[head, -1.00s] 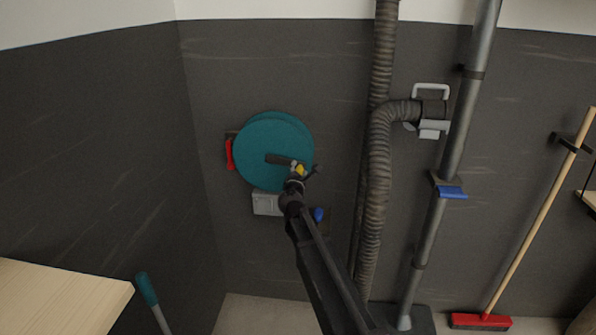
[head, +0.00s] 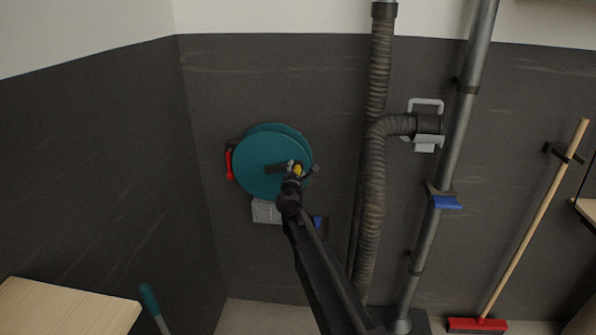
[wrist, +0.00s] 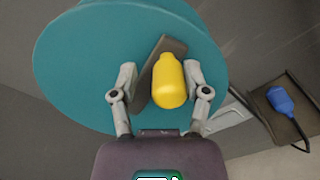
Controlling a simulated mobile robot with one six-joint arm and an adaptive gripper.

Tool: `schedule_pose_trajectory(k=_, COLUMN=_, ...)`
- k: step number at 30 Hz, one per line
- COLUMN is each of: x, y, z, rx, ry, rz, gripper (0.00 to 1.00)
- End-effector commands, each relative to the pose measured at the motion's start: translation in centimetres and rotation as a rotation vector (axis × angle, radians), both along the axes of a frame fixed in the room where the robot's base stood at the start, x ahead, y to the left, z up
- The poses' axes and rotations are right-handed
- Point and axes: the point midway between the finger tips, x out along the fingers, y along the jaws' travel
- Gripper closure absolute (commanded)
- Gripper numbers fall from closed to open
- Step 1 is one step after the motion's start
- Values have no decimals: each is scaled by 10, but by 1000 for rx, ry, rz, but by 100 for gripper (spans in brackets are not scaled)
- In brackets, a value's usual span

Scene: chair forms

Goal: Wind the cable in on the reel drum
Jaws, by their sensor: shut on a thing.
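The teal reel drum (head: 255,155) hangs on the dark wall, left of the ducts; its round face fills much of the wrist view (wrist: 90,50). A dark crank arm (wrist: 168,52) lies across the drum face and carries a yellow knob (wrist: 170,82). My gripper (head: 296,170) is at the lower right of the drum face. In the wrist view, my gripper's two fingers (wrist: 160,78) stand on either side of the yellow knob, shut on it. The cable is not clearly visible.
A red handle (head: 229,164) sits at the drum's left edge. A grey box (head: 265,211) is below the drum. A blue plug (wrist: 281,100) rests in a dark holder (wrist: 262,98). A ribbed hose (head: 374,200) and metal pipe (head: 447,165) stand to the right.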

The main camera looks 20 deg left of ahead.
Motion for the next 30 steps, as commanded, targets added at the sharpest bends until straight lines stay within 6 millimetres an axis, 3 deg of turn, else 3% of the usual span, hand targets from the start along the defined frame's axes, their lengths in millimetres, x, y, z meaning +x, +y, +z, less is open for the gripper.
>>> schedule_pose_trajectory(k=1, x=-1, y=5, z=11, rx=1, ry=0, rz=7, gripper=49)
schedule_pose_trajectory(k=6, x=-2, y=8, z=24, rx=1, ry=0, rz=6, gripper=49)
schedule_pose_trajectory(k=21, x=-2, y=8, z=26, rx=0, ry=0, rz=1, gripper=49)
schedule_pose_trajectory(k=30, x=-6, y=25, z=48, rx=1, ry=1, rz=2, gripper=49)
